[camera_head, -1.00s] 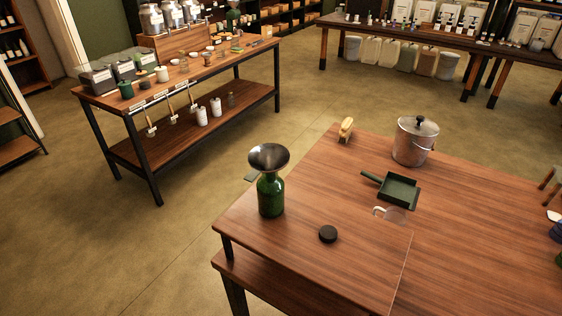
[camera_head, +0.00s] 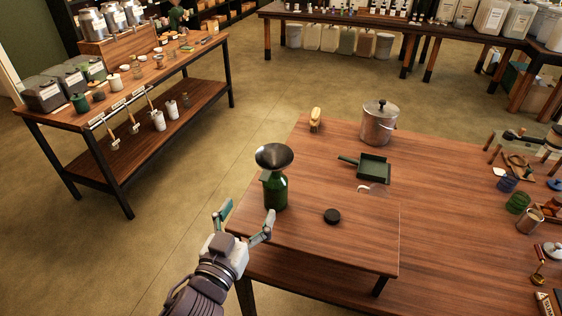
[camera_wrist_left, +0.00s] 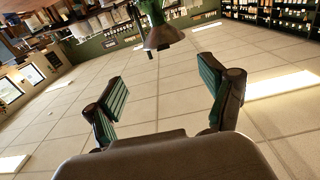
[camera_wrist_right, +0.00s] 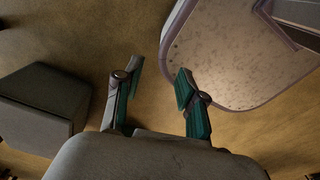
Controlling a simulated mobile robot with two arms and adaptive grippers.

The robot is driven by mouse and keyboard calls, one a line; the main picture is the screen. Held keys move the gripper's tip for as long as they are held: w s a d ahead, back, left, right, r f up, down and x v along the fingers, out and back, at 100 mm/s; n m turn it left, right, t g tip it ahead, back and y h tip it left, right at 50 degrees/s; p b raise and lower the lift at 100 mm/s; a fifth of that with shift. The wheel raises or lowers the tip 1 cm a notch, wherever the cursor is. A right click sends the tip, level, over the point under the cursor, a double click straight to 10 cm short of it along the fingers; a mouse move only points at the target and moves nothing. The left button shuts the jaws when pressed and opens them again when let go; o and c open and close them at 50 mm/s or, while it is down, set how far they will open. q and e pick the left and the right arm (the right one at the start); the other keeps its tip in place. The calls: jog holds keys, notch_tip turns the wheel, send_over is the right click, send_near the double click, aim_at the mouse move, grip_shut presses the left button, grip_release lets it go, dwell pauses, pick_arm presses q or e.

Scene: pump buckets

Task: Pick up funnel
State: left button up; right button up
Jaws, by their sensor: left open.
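The dark funnel (camera_head: 274,156) sits on top of a green bottle (camera_head: 275,190) near the left corner of the wooden table. My left gripper (camera_head: 246,224) is open and empty, just in front of and left of the bottle, at the table's edge. In the left wrist view the funnel (camera_wrist_left: 163,38) shows upside down at the top, beyond the open fingers (camera_wrist_left: 166,95). My right gripper (camera_wrist_right: 156,88) shows only in its own wrist view, with its fingers apart and nothing between them.
A black lid (camera_head: 332,216) lies right of the bottle. A green dustpan (camera_head: 373,167), a metal bucket (camera_head: 379,123) and a yellow brush (camera_head: 315,119) stand farther back. Small items crowd the table's right side. Another table (camera_head: 150,72) stands at the left.

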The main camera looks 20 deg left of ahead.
aim_at(266, 173)
pick_arm(q)
jog(key=w+p, duration=0.1)
jog(key=w, duration=0.5)
jog(key=shift+w+d+p, duration=0.1)
jog(key=shift+w+p, duration=0.25)
jog(key=shift+p, duration=0.05)
jog(key=w+p, duration=0.1)
jog(key=w, duration=0.1)
jog(key=w+p, duration=0.1)
jog(key=w, duration=0.2)
jog(key=shift+w+a+r+p, duration=0.15)
jog(key=shift+w+a+p, duration=0.05)
jog(key=shift+p, duration=0.15)
jog(key=shift+w, duration=0.3)
pick_arm(e)
jog(key=r, duration=0.5)
jog(key=shift+w+a, duration=0.15)
jog(key=shift+w, duration=0.1)
pick_arm(q)
jog(key=shift+s, duration=0.1)
jog(key=shift+c, duration=0.4)
jog(key=c, duration=0.3)
grip_shut()
pick_arm(e)
jog(key=shift+d, duration=0.4)
